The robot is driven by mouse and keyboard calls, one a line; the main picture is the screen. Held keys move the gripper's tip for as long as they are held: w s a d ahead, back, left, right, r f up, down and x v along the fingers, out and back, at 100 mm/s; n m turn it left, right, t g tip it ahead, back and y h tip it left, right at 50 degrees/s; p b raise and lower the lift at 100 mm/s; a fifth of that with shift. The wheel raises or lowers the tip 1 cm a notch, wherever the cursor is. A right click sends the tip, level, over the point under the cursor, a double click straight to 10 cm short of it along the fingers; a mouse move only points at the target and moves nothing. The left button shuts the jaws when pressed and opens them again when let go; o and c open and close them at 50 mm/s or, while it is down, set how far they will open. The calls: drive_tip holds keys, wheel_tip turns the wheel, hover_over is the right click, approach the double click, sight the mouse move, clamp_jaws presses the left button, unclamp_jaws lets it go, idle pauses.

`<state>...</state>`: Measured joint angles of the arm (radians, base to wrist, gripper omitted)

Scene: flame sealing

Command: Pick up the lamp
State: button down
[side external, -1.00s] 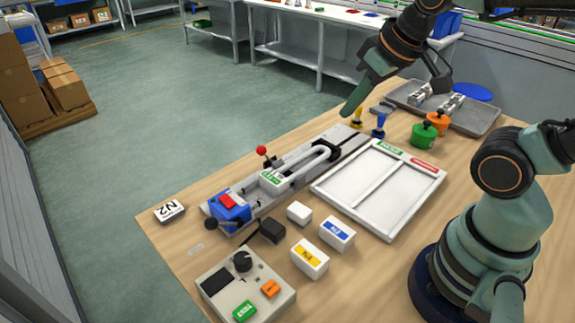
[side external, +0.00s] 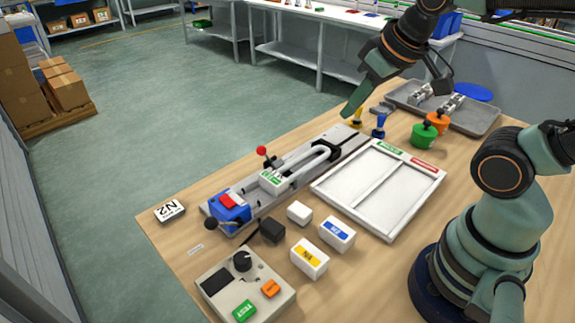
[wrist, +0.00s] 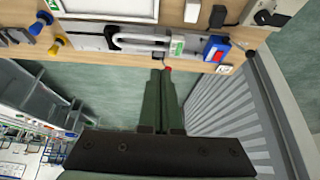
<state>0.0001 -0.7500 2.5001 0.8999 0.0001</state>
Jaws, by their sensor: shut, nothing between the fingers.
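The lamp (side external: 308,161) is a white U-shaped tube with a white base block bearing a green label. It lies on a long grey fixture (side external: 343,138), its bend inside a black holder. It also shows in the wrist view (wrist: 145,42), at the top. My gripper (side external: 346,114) is shut and empty, held above the far end of the fixture in the side view and apart from the lamp. Its two fingers (wrist: 162,74) lie close together in the wrist view.
A blue clamp block (side external: 230,208) and a red-knobbed lever (side external: 261,151) are on the fixture. A white divided tray (side external: 358,207) stands right of it. Yellow and blue pegs (side external: 379,128) stand near my gripper. A control box (side external: 222,305) is at the front.

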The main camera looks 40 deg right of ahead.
drive_tip(key=c, duration=1.5)
unclamp_jaws()
drive_tip(key=shift+c, duration=0.2)
drive_tip(key=o, duration=1.5)
drive_tip(key=shift+o, duration=0.2)
drive_tip(key=n+g, duration=0.6)
drive_tip(key=n, duration=1.2)
hover_over(300, 162)
drive_tip(key=a, duration=0.2)
wheel_tip(300, 162, down, 12)
drive_tip(key=f, duration=0.6)
drive_tip(key=shift+s+d+f, duration=0.15)
drive_tip(key=shift+s+d, duration=0.1)
drive_tip(key=shift+s+d+f, duration=0.1)
drive_tip(key=shift+s+f, duration=0.05)
drive_tip(key=shift+f, duration=1.15)
drive_tip(key=shift+s+f, duration=0.15)
drive_tip(key=shift+f, duration=1.15)
